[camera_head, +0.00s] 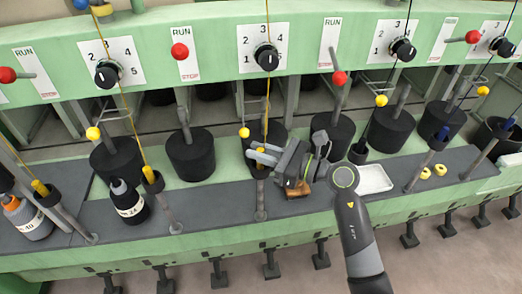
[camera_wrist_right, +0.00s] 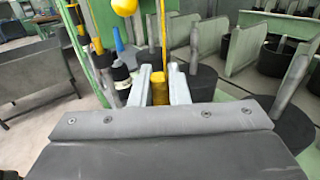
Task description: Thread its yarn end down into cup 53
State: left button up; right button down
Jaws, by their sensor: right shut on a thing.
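My right gripper (camera_head: 264,156) is shut on a yellow yarn end, and the yellow yarn (camera_head: 267,95) runs up from it. The yarn end (camera_wrist_right: 159,88) shows as a thick yellow piece between the two pale fingers of the right gripper (camera_wrist_right: 163,86) in the right wrist view. In the head view a small dark cup (camera_head: 259,172) on a grey post is just below the fingertips, partly covered by them. I cannot read a number on it, nor tell whether the yarn end is inside or above it. My left gripper is not in view.
Neighbouring cups (camera_head: 153,183) on posts hold yellow or blue ends. A yellow ball (camera_head: 244,132) hangs near my gripper. Black cylinders (camera_head: 190,155) stand behind. A brown block (camera_head: 298,190), a white tray (camera_head: 374,179) and labelled bottles (camera_head: 128,203) are on the ledge.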

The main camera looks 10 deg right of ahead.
jog(key=c, duration=1.3)
grip_release()
jog(key=shift+d, duration=0.1)
jog(key=b+v, duration=0.4)
jog(key=v, duration=1.3)
jog(key=shift+s+d, duration=0.1)
